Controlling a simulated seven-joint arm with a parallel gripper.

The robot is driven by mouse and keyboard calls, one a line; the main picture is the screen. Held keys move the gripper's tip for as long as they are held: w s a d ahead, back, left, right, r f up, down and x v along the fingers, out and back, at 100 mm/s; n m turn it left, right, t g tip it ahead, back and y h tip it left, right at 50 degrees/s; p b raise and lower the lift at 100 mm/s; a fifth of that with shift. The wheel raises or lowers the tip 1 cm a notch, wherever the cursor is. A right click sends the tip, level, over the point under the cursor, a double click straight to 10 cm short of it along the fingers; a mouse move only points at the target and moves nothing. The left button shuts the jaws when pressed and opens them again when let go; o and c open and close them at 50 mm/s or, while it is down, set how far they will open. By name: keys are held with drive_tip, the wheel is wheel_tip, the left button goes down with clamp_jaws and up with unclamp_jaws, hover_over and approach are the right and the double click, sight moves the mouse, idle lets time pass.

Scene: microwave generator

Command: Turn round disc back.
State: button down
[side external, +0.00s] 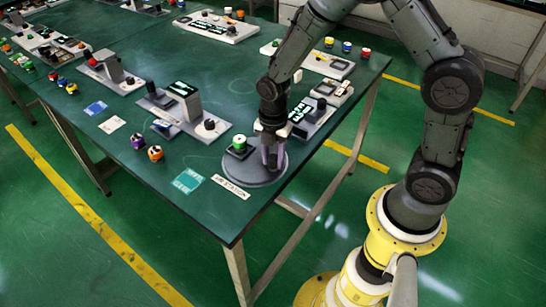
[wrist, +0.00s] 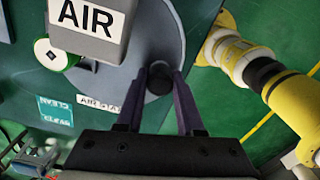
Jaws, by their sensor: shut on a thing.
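The round grey disc (side external: 240,172) lies flat near the front corner of the green table. It also fills much of the upper wrist view (wrist: 162,35). A dark round knob (wrist: 158,82) stands on the disc towards its edge. My gripper (side external: 272,163) points down over the right part of the disc. In the wrist view its purple fingers (wrist: 158,78) are on both sides of the knob and shut on it. The fingers partly hide the knob, and the side view does not show it clearly.
A green and white spool (side external: 239,142) sits on a dark block on the disc. A block marked AIR (wrist: 88,22) shows beside it in the wrist view. A teal card (side external: 187,181) and white label (side external: 231,187) lie nearby. A device (side external: 309,118) stands behind my gripper.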

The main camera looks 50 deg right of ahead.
drive_tip(key=shift+w+r, duration=0.1)
drive_tip(key=c, duration=0.5)
unclamp_jaws()
wheel_tip(320, 180, up, 14)
drive_tip(key=shift+f, duration=0.1)
drive_tip(key=s+d+r+m+t, duration=0.1)
drive_tip(key=s+r+m+t, duration=0.4)
drive_tip(key=s+r, duration=0.6)
drive_tip(key=s+m, duration=0.2)
drive_tip(key=m, duration=0.3)
drive_tip(key=s+f+m, duration=0.1)
drive_tip(key=s+m, duration=0.2)
drive_tip(key=m, duration=0.2)
drive_tip(key=s+m, duration=0.2)
drive_tip(key=m, duration=0.3)
drive_tip(key=shift+s+d+f+m+t, duration=0.25)
drive_tip(key=shift+s+f+m+t, duration=0.05)
drive_tip(key=shift+m, duration=0.1)
